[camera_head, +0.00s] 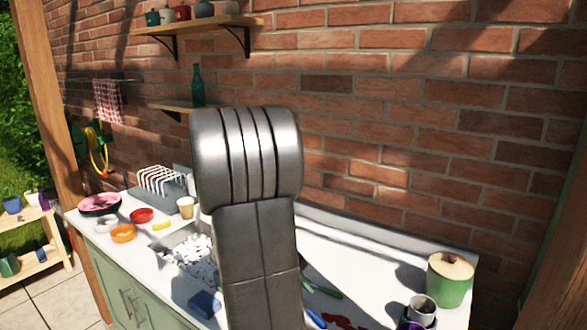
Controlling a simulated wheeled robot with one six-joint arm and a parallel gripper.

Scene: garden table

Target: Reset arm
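My own arm (255,220) rises through the middle of the head view, a dark grey link topped by a ribbed silver joint. It hides part of the counter and wall behind it. My gripper does not show in this view, so its state and whatever it may hold are hidden.
A white counter (350,262) runs along a brick wall. A sink (162,243) with white pieces, bowls and a dish rack (165,190) are left of my arm. A green lidded pot (449,280) and cup (421,311) stand right. Shelves (205,24) hang above.

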